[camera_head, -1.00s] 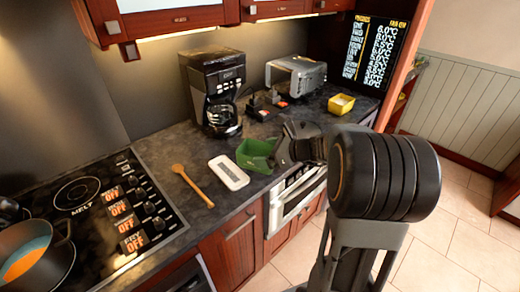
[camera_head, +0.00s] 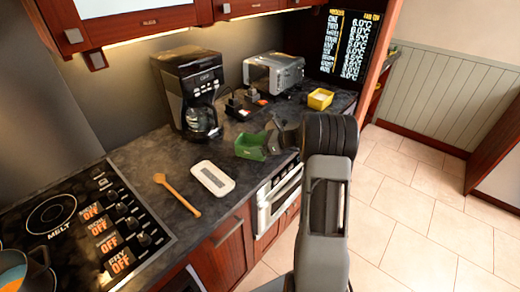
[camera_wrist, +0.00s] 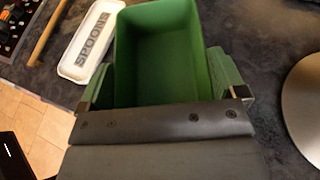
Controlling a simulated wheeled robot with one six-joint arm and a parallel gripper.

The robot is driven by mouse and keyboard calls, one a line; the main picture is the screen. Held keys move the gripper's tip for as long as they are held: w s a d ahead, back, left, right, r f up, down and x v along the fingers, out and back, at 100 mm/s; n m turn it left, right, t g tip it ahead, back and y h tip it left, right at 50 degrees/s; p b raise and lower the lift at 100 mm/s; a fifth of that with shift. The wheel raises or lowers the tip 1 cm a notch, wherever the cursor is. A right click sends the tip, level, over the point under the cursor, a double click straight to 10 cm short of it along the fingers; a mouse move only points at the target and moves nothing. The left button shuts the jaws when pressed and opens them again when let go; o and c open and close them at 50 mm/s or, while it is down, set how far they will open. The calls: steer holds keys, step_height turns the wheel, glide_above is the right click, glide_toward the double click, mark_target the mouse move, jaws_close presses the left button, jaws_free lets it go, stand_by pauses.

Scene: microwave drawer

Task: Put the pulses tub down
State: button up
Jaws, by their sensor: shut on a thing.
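A green open-topped tub (camera_head: 250,147), taken to be the pulses tub, is held at the counter's front edge region, right of the white spoons rest (camera_head: 212,179). The tub (camera_wrist: 155,50) looks empty and roughly upright in the wrist view; no label shows on it. My gripper (camera_head: 277,140) is shut on the tub, with a finger at each side of it, as the wrist view also shows (camera_wrist: 165,92). I cannot tell whether the tub's base touches the counter.
A coffee maker (camera_head: 188,92) stands behind on the dark counter (camera_head: 150,150). A toaster (camera_head: 272,74) and a yellow tub (camera_head: 320,98) stand farther right. A wooden spoon (camera_head: 177,194) lies left of the spoons rest. The hob (camera_head: 85,225) is at left.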

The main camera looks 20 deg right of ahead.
steer(key=shift+w+d+f, duration=0.2)
steer(key=shift+f, duration=0.15)
step_height(320, 180, down, 3)
steer(key=shift+w+d+r+p, duration=0.1)
steer(key=shift+p, duration=0.5)
steer(key=shift+f, duration=0.25)
steer(key=shift+f, duration=0.1)
steer(key=shift+f+b, duration=0.15)
steer(key=shift+b, duration=0.15)
steer(key=o, duration=0.8)
steer(key=shift+c, duration=0.2)
